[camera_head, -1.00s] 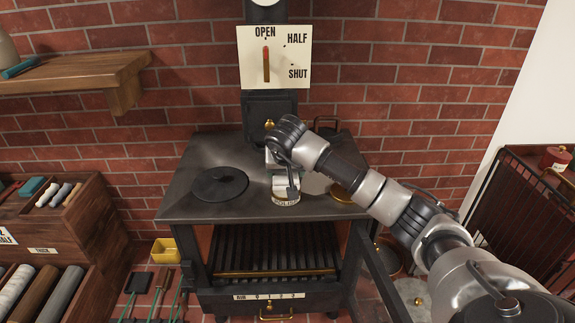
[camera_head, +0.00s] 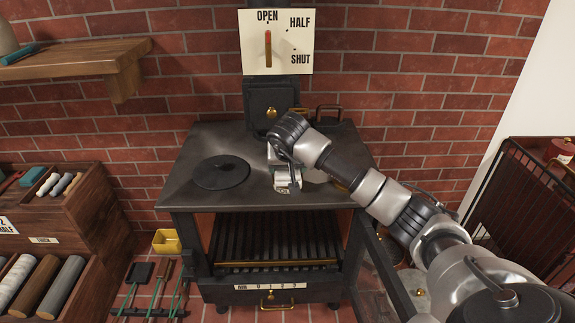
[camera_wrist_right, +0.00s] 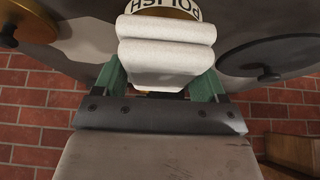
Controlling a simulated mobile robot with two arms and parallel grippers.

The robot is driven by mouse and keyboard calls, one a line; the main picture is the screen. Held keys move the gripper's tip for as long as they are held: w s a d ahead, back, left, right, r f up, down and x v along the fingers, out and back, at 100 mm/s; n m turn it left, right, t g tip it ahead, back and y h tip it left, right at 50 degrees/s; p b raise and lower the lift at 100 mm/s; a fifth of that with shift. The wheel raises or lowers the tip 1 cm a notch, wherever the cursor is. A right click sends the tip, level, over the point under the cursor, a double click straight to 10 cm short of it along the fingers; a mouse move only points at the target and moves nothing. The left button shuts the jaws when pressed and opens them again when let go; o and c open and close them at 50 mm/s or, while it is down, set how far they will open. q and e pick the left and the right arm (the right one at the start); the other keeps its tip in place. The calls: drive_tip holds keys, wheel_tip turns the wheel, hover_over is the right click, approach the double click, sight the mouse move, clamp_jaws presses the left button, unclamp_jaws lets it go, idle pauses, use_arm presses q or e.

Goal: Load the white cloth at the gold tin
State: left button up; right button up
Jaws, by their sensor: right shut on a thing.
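The white cloth (camera_wrist_right: 166,52) is a folded roll between the green fingers of my right gripper (camera_wrist_right: 165,78), which is shut on it. In the head view the cloth (camera_head: 287,178) shows at the lower end of my right gripper (camera_head: 284,170), low over the front of the black stove top. The gold tin (camera_wrist_right: 190,9), with a white band reading POLISH, shows just beyond the cloth in the wrist view. In the head view the tin is mostly hidden by the gripper and cloth. I cannot tell whether cloth and tin touch. My left gripper is out of view.
The stove top (camera_head: 235,200) has a round black lid (camera_head: 221,172) at left. A lever plate (camera_head: 276,42) marked OPEN, HALF, SHUT is behind it. Crates of rolls (camera_head: 60,225) stand left, a yellow box (camera_head: 166,241) on the floor, a black mesh guard (camera_head: 510,215) right.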

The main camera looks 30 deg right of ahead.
drive_tip(key=shift+f+b, duration=0.4)
drive_tip(key=shift+f, duration=0.15)
idle(0.9)
drive_tip(key=shift+r, duration=0.15)
drive_tip(key=shift+r+p, duration=2.4)
drive_tip(key=shift+r, duration=1)
